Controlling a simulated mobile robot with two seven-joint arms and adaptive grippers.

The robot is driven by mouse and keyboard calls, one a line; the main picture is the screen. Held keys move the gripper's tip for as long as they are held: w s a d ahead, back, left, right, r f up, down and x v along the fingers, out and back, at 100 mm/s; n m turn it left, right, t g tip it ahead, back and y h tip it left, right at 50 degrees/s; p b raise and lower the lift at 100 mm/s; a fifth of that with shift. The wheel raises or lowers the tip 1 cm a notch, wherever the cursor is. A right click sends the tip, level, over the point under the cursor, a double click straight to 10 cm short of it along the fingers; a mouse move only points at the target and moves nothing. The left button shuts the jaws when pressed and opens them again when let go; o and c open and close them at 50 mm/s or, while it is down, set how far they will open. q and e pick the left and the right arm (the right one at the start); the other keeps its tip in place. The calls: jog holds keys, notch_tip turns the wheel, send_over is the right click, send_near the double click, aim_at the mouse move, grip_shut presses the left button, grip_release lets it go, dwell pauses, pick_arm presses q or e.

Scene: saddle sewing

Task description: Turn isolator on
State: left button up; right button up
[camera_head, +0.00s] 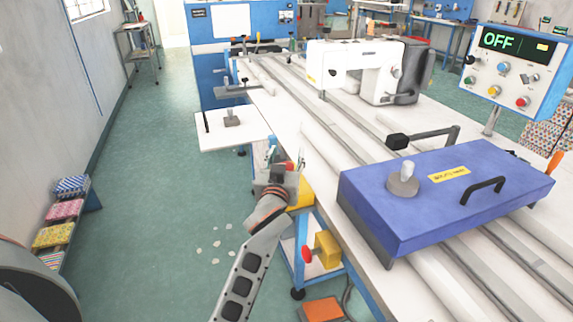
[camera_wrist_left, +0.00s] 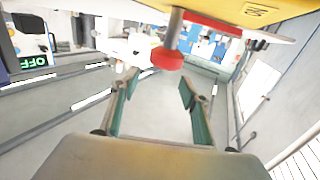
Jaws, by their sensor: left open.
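The control panel (camera_head: 519,70) at the upper right of the head view has a display (camera_head: 514,44) that reads OFF. I see no label naming an isolator. A yellow box (camera_head: 302,196) sits at the table's side beside my left gripper (camera_head: 280,155), partly hidden by it. In the left wrist view, a yellow housing (camera_wrist_left: 250,12) is at the top, with a red knob (camera_wrist_left: 167,59) on a grey shaft. My left gripper (camera_wrist_left: 159,84) is open, its teal fingers empty on either side below the knob in that picture. Contact is not clear. My right gripper is out of view.
A second yellow box (camera_head: 327,247) with a red knob (camera_head: 307,255) is lower, under the long table (camera_head: 290,120). A blue box (camera_head: 450,195) and sewing machine (camera_head: 350,68) stand on the table. A small side shelf (camera_head: 225,140) juts left.

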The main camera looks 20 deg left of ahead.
pick_arm(q)
notch_tip(320, 180, up, 7)
jog(key=shift+f, duration=0.2)
